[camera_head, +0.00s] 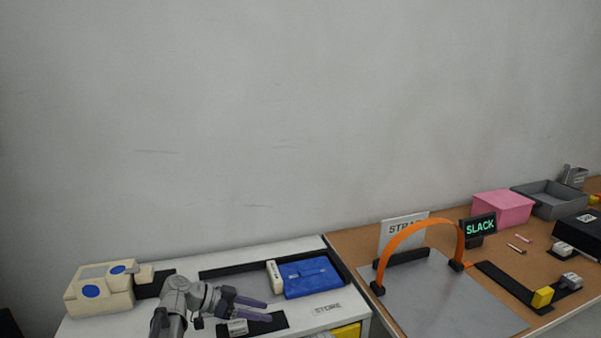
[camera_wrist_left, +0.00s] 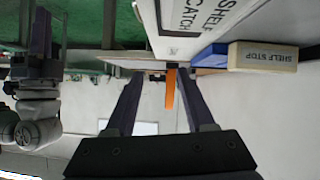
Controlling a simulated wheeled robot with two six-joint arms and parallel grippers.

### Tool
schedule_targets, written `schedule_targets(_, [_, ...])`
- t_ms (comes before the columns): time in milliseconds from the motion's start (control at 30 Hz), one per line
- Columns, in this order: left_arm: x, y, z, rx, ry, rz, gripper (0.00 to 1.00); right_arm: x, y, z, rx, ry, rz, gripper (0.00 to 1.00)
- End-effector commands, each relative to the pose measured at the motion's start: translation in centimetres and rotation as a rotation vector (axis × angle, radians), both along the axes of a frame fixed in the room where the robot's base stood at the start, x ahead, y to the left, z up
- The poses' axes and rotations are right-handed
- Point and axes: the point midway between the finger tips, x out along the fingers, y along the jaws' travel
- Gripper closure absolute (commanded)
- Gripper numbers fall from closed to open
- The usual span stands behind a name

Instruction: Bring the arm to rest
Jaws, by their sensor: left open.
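My left gripper (camera_head: 266,310) is open, with nothing between its fingers, over the white cabinet top at the lower left. In the left wrist view its two dark fingers (camera_wrist_left: 160,78) stand apart. The orange strap (camera_head: 420,225) arches over a grey plate, beside a small display reading SLACK (camera_head: 478,229). The strap also shows far off between the fingers in the left wrist view (camera_wrist_left: 169,90). Another arm with a dark finger (camera_wrist_left: 40,38), probably my right, shows at the left edge of the left wrist view; its jaw state is unclear.
A cream box with blue discs (camera_head: 98,291) stands left of my gripper. A blue block (camera_head: 308,275) lies behind it on the right. A cream SHELF STOP block (camera_wrist_left: 263,57) shows in the left wrist view. A pink box (camera_head: 502,208) and grey tray (camera_head: 550,202) stand right.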

Motion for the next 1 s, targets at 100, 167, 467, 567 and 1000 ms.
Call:
schedule_targets(100, [-1.4, -1.4, -0.3, 0.043, 0.076, 0.001, 0.46, 0.0, 0.0, 0.9, 0.000, 0.000, 0.000, 1.00])
schedule_targets(167, [-2.3, -2.2, -0.6, 0.075, 0.126, 0.005, 0.46, 0.0, 0.0, 1.3, 0.000, 0.000, 0.000, 1.00])
schedule_targets(467, [-8.8, -6.2, -2.2, 0.340, 0.441, 0.095, 0.46, 0.0, 0.0, 4.6, 0.000, 0.000, 0.000, 1.00])
schedule_targets(567, [-12.2, -7.1, -2.4, 0.493, 0.560, 0.186, 0.46, 0.0, 0.0, 6.3, 0.000, 0.000, 0.000, 1.00])
schedule_targets(1000, [-20.5, -5.2, -0.5, 0.959, 0.679, 0.748, 0.46, 0.0, 0.0, 10.9, 0.000, 0.000, -0.001, 1.00])
